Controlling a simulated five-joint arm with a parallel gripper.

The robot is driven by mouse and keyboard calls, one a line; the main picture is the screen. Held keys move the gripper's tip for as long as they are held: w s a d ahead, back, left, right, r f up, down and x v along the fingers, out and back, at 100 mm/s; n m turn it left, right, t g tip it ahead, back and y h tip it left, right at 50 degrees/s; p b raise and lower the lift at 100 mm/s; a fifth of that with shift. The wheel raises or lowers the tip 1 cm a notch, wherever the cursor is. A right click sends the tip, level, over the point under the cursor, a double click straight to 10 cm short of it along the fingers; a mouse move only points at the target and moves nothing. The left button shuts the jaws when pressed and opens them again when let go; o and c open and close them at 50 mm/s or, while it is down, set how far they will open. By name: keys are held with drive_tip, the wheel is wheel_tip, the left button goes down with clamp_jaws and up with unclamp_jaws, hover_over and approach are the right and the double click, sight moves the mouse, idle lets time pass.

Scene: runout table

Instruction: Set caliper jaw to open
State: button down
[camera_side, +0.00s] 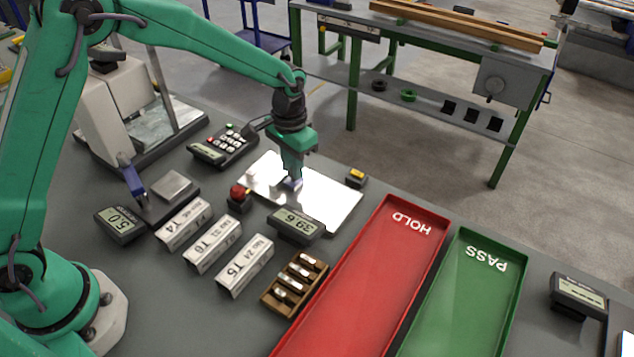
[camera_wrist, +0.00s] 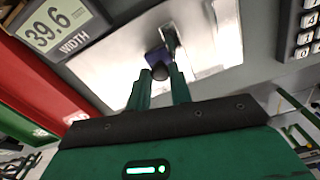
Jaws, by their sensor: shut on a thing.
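The caliper station is a bright pale plate (camera_side: 330,205) on the grey table, also filling the upper part of the wrist view (camera_wrist: 110,65). Its WIDTH display (camera_side: 297,222) reads 39.6, and the same reading shows in the wrist view (camera_wrist: 55,27). My gripper (camera_side: 291,180) is low over the plate, pointing down. In the wrist view its fingers (camera_wrist: 160,78) are shut on a small dark blue knob (camera_wrist: 158,58). A metal jaw piece (camera_wrist: 172,36) stands beside the knob. The fingers partly hide the knob, and I cannot tell the size of the jaw gap.
A red button (camera_side: 239,192) and a keypad unit (camera_side: 224,146) stand left of the plate. A small yellow-topped block (camera_side: 356,177) is at its right. The red HOLD tray (camera_side: 370,270) and green PASS tray (camera_side: 470,290) lie to the right. A wooden rack (camera_side: 270,297) is nearer.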

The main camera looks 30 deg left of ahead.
drive_tip(key=d, duration=0.5)
drive_tip(key=c, duration=1.3)
unclamp_jaws()
drive_tip(key=shift+o, duration=0.2)
drive_tip(key=shift+r, duration=0.1)
wheel_tip(320, 180, up, 8)
drive_tip(key=shift+a, duration=0.1)
